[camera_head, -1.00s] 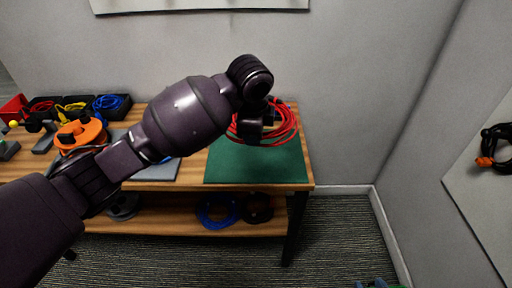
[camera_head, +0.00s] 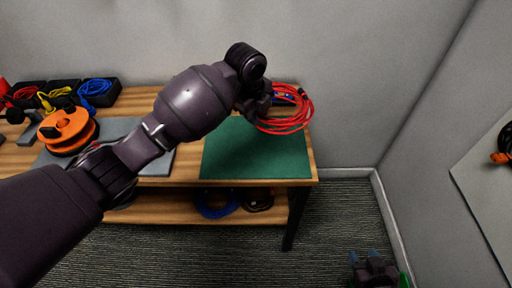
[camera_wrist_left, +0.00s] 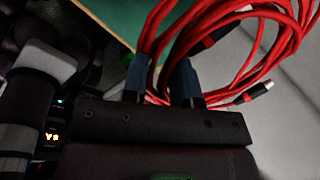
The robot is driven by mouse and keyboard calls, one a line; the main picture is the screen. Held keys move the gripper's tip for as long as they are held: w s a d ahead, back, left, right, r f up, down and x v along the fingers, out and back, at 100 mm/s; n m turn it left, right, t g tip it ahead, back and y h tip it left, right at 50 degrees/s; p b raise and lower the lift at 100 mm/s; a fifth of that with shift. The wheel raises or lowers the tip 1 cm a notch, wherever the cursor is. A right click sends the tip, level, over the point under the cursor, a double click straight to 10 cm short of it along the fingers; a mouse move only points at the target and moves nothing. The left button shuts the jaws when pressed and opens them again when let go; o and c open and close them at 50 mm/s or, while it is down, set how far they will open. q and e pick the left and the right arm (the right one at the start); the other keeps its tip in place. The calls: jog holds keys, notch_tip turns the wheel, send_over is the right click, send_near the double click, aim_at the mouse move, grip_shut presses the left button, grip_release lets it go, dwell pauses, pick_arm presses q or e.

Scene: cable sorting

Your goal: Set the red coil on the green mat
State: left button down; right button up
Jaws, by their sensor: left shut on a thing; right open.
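The red coil (camera_head: 301,119) is a loose bundle of red cable loops. My left gripper (camera_head: 268,100) is shut on it, and the coil hangs beside the fingers at the table's back right. In the left wrist view, the blue fingertips of my left gripper (camera_wrist_left: 160,78) pinch the red coil (camera_wrist_left: 285,35), with cable ends sticking out. The green mat (camera_head: 250,155) lies flat on the table's right end. The coil overlaps its back right corner in the head view; the gap in height is unclear. My right gripper (camera_head: 372,268) is open and empty, low at the bottom right.
The wooden table (camera_head: 180,103) also holds a grey mat (camera_head: 158,165), an orange reel (camera_head: 68,130) and black bins with blue cable (camera_head: 97,88) and yellow cable. A lower shelf holds a blue coil (camera_head: 215,205). A wall stands behind; a grey panel is at right.

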pick_arm(q)
jog(key=b, duration=0.2)
send_over(258, 156)
jog(key=f, duration=1)
jog(key=shift+s+a, duration=0.1)
jog(key=shift+a, duration=0.15)
notch_tip(258, 156, down, 5)
jog(key=shift+f+b, duration=0.1)
jog(key=shift+b, duration=0.2)
jog(key=shift+f, duration=0.35)
pick_arm(e)
jog(key=shift+w+a+f, duration=0.2)
jog(key=shift+w+f, duration=0.45)
pick_arm(q)
jog(key=c, duration=0.9)
grip_release()
pick_arm(e)
jog(key=shift+w+r, duration=0.1)
